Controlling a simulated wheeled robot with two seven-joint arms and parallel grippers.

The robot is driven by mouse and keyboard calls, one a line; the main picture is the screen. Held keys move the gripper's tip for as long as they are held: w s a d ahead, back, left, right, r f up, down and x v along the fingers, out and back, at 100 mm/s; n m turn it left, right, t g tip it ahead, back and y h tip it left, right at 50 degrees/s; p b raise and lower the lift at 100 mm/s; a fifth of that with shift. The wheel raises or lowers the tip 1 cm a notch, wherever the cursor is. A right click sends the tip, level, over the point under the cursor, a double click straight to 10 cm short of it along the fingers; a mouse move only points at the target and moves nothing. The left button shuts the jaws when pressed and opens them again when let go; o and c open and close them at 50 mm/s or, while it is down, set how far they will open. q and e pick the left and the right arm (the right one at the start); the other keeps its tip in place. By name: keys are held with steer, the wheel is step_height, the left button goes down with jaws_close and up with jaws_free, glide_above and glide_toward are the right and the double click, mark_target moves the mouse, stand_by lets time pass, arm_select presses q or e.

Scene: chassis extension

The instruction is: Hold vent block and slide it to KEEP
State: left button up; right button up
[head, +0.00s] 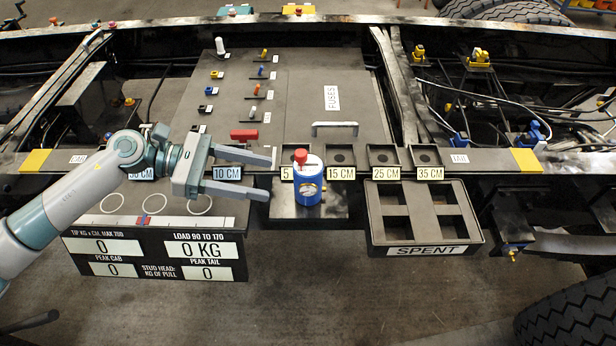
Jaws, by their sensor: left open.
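No part in the head view carries a readable "vent block" or "KEEP" label, so I cannot tell which part is the vent block. One small block is the red one (244,134) on the grey panel, behind my left gripper. My right gripper is not in view.
A grey SPENT tray (376,215) with empty compartments hangs at the front right. Labelled square sockets (384,155) line the rail (485,160). A FUSES cover (300,90) with a handle lies behind. A load display board (155,245) hangs below my left arm. A tyre (570,315) stands lower right.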

mark_target(303, 186)
arm_select(q)
steer(key=p+x, duration=0.3)
steer(key=x, duration=0.3)
steer(key=shift+r, duration=0.15)
steer(key=shift+f+b+x, duration=0.2)
steer(key=shift+b+x, duration=0.2)
steer(key=shift+x, duration=1.6)
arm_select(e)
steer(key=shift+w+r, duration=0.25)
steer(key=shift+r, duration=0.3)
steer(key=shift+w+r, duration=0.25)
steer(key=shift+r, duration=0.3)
arm_select(q)
steer(key=shift+c, duration=0.6)
steer(key=c, duration=0.5)
steer(key=shift+c, duration=0.2)
